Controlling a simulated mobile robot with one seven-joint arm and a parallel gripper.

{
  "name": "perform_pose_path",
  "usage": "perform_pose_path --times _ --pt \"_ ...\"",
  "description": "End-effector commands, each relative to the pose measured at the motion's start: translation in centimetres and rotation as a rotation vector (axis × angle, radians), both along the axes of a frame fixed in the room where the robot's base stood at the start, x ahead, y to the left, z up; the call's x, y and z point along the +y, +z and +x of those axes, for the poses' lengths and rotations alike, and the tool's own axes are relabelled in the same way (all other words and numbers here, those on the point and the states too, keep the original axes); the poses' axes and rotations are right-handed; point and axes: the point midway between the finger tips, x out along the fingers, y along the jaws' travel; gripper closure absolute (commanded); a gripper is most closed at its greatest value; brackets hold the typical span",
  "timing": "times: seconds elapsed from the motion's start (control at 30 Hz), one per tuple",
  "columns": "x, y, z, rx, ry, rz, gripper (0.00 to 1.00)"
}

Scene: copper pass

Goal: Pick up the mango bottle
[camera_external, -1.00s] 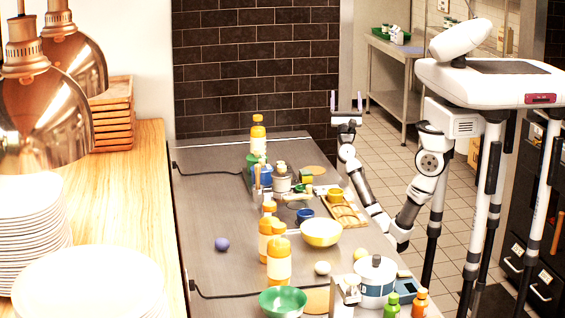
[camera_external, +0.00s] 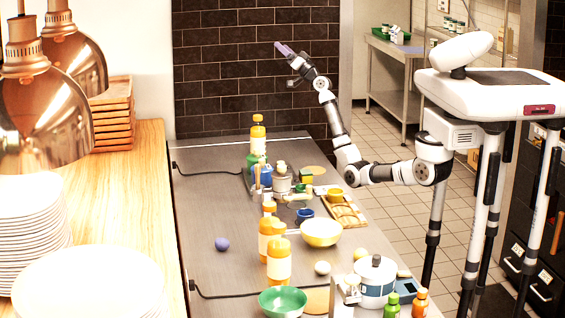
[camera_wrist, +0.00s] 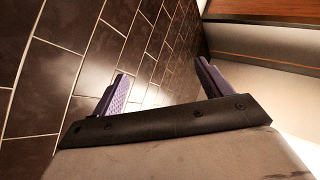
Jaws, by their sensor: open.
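Several yellow-orange bottles with white labels stand upright on the steel counter; I cannot tell which is the mango bottle. A front bottle (camera_external: 279,262) stands near the middle, with another bottle (camera_external: 264,238) close behind it. A far bottle (camera_external: 258,135) stands at the back among other items. My gripper (camera_external: 282,48) is raised high above the far end of the counter, in front of the dark tiled wall and away from all the bottles. In the wrist view its two purple fingers (camera_wrist: 162,82) are apart with nothing between them, and no bottle shows.
A yellow bowl (camera_external: 321,232), a green bowl (camera_external: 283,302), a white-and-blue pot (camera_external: 375,282) and a purple ball (camera_external: 222,244) are on the counter (camera_external: 215,200). Copper lamps (camera_external: 50,110) hang at left above plate stacks (camera_external: 90,285). The counter's left side is mostly clear.

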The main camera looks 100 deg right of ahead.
Motion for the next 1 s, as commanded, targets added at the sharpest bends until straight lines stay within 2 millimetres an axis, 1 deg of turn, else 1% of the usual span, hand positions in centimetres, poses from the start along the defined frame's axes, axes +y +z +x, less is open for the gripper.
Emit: perform_pose_path --times 0.03,0.1,0.17,0.2,0.27,0.3,0.37,0.4,0.47,0.5,0.57,0.63,0.67,0.73,0.83,0.9,0.97,1.0 --pt "1.2 1.2 2.4 0.126 -0.013 -0.066 0.22" --pt "3.0 1.9 5.6 0.314 -0.035 -0.172 0.22" --pt "4.5 2.2 8.1 0.478 -0.055 -0.276 0.22" --pt "5.6 2.3 9.7 0.591 -0.065 -0.353 0.22" --pt "7.2 2.2 11.9 0.763 -0.081 -0.482 0.22" --pt "8.3 1.9 13.2 0.879 -0.09 -0.576 0.22" --pt "9.7 1.3 14.9 1.054 -0.098 -0.724 0.22" --pt "10.6 0.8 15.8 1.168 -0.101 -0.828 0.22" --pt "11.7 -0.1 16.8 1.335 -0.097 -0.989 0.22" --pt "12.4 -0.8 17.3 1.444 -0.089 -1.1 0.22" --pt "13.2 -1.8 17.5 1.602 -0.069 -1.268 0.22" --pt "13.9 -3.1 17.4 1.776 -0.022 -1.47 0.22" --pt "14.1 -3.7 17.1 1.843 0.007 -1.553 0.22" --pt "14.1 -5.7 16.3 1.966 0.102 -1.741 0.22" --pt "13.9 -8.6 14.7 2.05 0.291 -1.998 0.22" --pt "14.0 -10.2 13.5 2.062 0.438 -2.172 0.22" --pt "14.0 -11.2 12.5 2.045 0.561 -2.305 0.22" --pt "14.1 -11.8 11.9 -1.961 -0.618 2.308 0.22"
